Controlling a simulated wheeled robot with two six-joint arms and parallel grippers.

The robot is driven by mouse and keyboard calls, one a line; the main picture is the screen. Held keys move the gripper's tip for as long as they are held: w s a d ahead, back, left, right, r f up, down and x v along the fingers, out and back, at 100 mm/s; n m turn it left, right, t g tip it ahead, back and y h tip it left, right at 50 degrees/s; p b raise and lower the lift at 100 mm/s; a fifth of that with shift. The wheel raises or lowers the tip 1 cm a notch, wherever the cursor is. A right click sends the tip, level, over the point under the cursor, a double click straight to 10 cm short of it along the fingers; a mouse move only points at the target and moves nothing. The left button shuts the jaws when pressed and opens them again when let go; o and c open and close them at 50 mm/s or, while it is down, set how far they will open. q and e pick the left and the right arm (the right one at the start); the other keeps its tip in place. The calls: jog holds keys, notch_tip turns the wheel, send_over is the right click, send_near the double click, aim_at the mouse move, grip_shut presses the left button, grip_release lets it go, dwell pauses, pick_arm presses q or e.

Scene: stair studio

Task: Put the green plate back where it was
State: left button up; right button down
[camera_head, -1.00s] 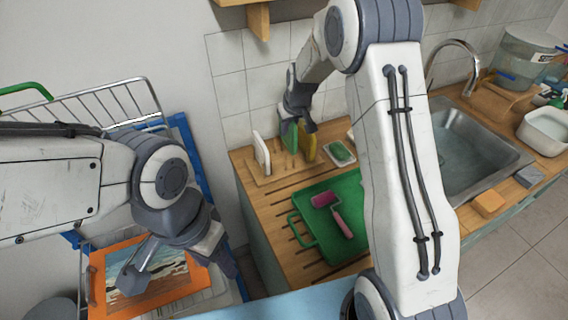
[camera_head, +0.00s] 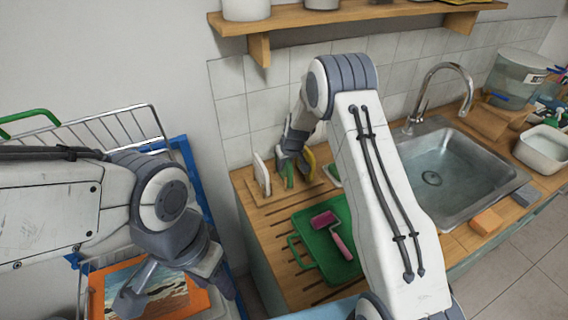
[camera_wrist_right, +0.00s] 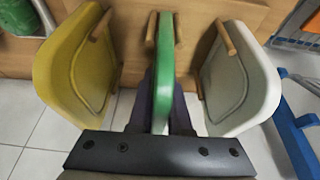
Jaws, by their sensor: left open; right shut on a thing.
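The green plate (camera_head: 289,176) stands upright on edge at the wooden rack (camera_head: 272,190), between the white plate (camera_head: 261,174) and the yellow plate (camera_head: 309,163). My right gripper (camera_head: 291,157) is shut on its upper part from above. In the right wrist view, the green plate (camera_wrist_right: 164,75) is edge-on between the fingers, with the yellow plate (camera_wrist_right: 75,65) to its left and the white plate (camera_wrist_right: 240,80) to its right, both apart from it. I cannot tell whether its lower edge touches the rack.
A green tray (camera_head: 305,262) with a pink-handled roller (camera_head: 342,245) lies on the counter. The sink (camera_head: 465,170) is to the right. A shelf (camera_head: 380,14) hangs above.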

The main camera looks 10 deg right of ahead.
jog(key=shift+f+b, duration=0.15)
jog(key=shift+b, duration=0.15)
jog(key=c, duration=0.9)
grip_release()
jog(key=shift+o, duration=0.2)
